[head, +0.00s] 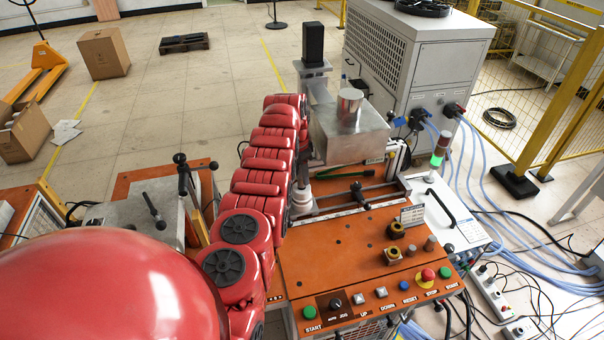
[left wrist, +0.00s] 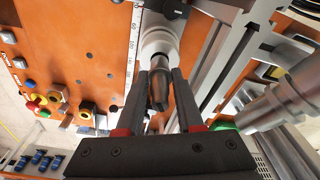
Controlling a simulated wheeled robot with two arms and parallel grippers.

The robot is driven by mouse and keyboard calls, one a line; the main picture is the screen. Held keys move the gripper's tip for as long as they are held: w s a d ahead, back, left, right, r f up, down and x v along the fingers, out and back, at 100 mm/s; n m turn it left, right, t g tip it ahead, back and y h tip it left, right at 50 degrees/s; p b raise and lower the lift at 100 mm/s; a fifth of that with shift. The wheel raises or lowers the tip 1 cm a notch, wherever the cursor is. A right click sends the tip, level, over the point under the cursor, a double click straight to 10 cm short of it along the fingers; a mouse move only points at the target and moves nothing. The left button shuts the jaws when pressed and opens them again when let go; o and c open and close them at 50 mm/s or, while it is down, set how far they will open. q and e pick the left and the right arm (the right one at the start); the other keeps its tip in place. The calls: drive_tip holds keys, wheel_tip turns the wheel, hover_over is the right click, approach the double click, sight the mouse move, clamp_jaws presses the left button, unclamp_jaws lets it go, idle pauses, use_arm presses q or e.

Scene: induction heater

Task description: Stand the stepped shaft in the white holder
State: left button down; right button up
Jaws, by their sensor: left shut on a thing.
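My left gripper (left wrist: 161,88) is shut on the stepped shaft (left wrist: 158,92), a dark metal piece between its two black fingers in the left wrist view. The white holder (left wrist: 158,42), round and pale, shows just past the fingertips, in line with the shaft. I cannot tell whether the shaft's far end is inside the holder or only over it. In the head view my left gripper (head: 304,172) is mostly hidden behind my red arm, above the pale holder (head: 301,201). The shaft is not clear there. My right gripper is not in view.
The orange bench panel (head: 345,262) carries buttons and two brass fittings. A metal box with a cylinder (head: 350,106) on top stands behind the holder.

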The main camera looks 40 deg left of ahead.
use_arm(q)
drive_tip(key=shift+b, duration=0.75)
idle(1.1)
drive_tip(key=shift+f+b, duration=1.35)
drive_tip(key=shift+f, duration=0.1)
drive_tip(key=c, duration=0.9)
unclamp_jaws()
drive_tip(key=o, duration=0.4)
drive_tip(key=shift+s+f, duration=0.1)
drive_tip(key=shift+o, duration=0.2)
drive_tip(key=shift+d, duration=0.1)
drive_tip(key=shift+r+b, duration=0.35)
drive_tip(key=shift+b, duration=0.05)
drive_tip(key=r+b, duration=0.1)
drive_tip(key=r, duration=0.2)
drive_tip(key=r+b, duration=0.1)
drive_tip(key=r, duration=0.3)
drive_tip(key=s+r+b, duration=0.1)
drive_tip(key=r+b, duration=0.1)
drive_tip(key=r, duration=0.1)
drive_tip(key=shift+s+a+r, duration=0.1)
drive_tip(key=shift+a+r, duration=0.1)
drive_tip(key=shift+a, duration=0.15)
wheel_tip(320, 180, up, 7)
drive_tip(key=p, duration=0.2)
drive_tip(key=shift+s+a+f+p, duration=0.15)
drive_tip(key=shift+s+a+p, duration=0.05)
drive_tip(key=shift+s+p, duration=0.15)
